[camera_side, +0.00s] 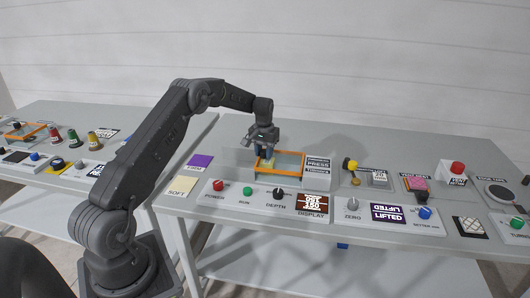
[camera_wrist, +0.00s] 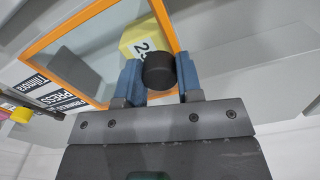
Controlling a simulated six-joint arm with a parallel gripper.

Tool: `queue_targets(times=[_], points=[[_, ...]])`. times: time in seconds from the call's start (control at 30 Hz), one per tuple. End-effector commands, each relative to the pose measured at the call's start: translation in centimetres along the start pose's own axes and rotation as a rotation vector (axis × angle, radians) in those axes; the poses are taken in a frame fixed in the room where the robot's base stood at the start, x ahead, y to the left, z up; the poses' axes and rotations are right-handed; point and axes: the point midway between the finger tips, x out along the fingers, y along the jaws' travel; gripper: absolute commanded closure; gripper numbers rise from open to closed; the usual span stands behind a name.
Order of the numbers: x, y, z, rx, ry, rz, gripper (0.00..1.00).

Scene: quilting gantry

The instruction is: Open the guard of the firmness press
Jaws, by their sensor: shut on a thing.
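The firmness press stands at the back middle of the table in the side view, with its label panel (camera_side: 318,172) on the right. Its guard is a clear pane in an orange frame (camera_side: 302,164), also large in the wrist view (camera_wrist: 174,38). The guard's angle is hard to tell. A yellow block (camera_side: 268,162) shows within the frame's outline; in the wrist view (camera_wrist: 138,38) it bears a number. My gripper (camera_side: 264,146) is at the guard's far left part. In the wrist view its blue fingers (camera_wrist: 160,82) are shut on a dark round knob (camera_wrist: 160,68) beside the orange edge.
A front panel (camera_side: 262,202) carries red, green and black knobs and a display. Purple (camera_side: 199,161) and yellow (camera_side: 181,186) SOFT pads lie to the left. Bare table lies behind the press.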

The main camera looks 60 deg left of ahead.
Motion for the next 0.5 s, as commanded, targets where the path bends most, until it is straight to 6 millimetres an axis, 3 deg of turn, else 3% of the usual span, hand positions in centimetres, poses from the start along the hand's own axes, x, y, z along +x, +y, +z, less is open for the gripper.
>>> queue_targets(times=[0.17,0.5], points=[[-0.1,-2.7,0.6,-0.005,-0.001,-0.001,1.0],[0.0,-10.9,2.5,-0.008,-0.002,-0.001,1.0]])
